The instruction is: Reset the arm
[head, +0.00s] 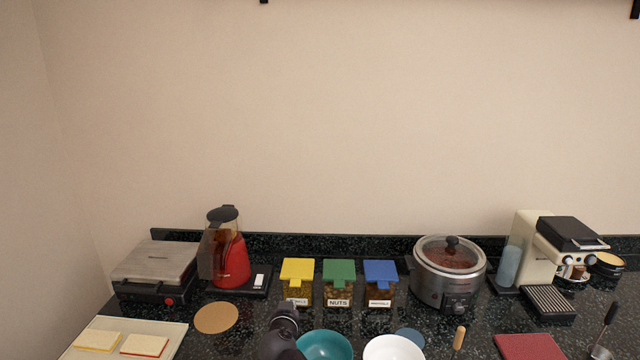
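A dark shape that looks like the end of my arm, with my gripper (285,312), rises from the bottom edge of the head view, just left of the teal bowl (325,346). Its fingers cannot be made out, and no held thing is visible. The rest of the arm is below the picture. It appears in front of the yellow-lidded jar (298,282) and covers part of the counter.
On the dark counter (390,325) stand a grill press (155,270), a red blender (229,262), green-lidded (339,283) and blue-lidded (380,284) jars, a slow cooker (447,288) and a coffee machine (545,248). A white bowl (394,348) is in front. The wall above is bare.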

